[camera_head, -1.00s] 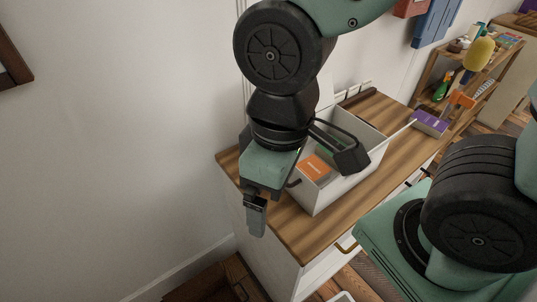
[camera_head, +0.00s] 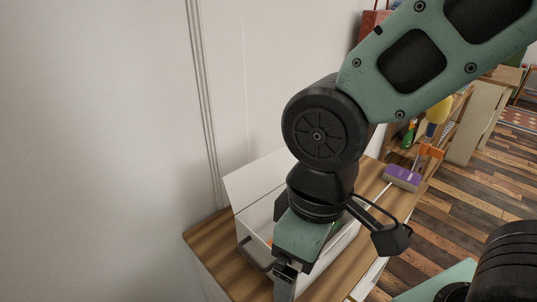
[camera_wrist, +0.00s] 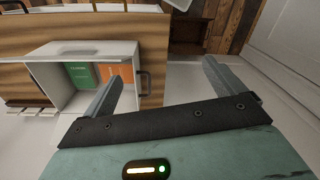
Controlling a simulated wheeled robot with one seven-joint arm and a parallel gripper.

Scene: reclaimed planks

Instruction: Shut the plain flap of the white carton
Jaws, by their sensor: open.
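The white carton (camera_head: 246,234) stands open on a wooden cabinet top, partly hidden behind my arm. A plain white flap (camera_head: 262,178) stands raised and leaning outward at its far side, against the wall. In the wrist view the open carton (camera_wrist: 125,88) holds a green item (camera_wrist: 82,75) and an orange item (camera_wrist: 115,73). A dark handle (camera_wrist: 145,84) is on its end. My gripper (camera_wrist: 162,70) is open and empty, its fingers apart at that end; the left finger overlaps the carton in view. In the head view my gripper (camera_head: 284,280) is at the carton's near end, pointing down.
The wooden cabinet top (camera_head: 212,250) has bare room left of the carton. A purple box (camera_head: 402,177) lies further right on it. A wooden shelf with bottles and tools (camera_head: 425,135) stands beyond. The white wall (camera_head: 100,130) is close on the left.

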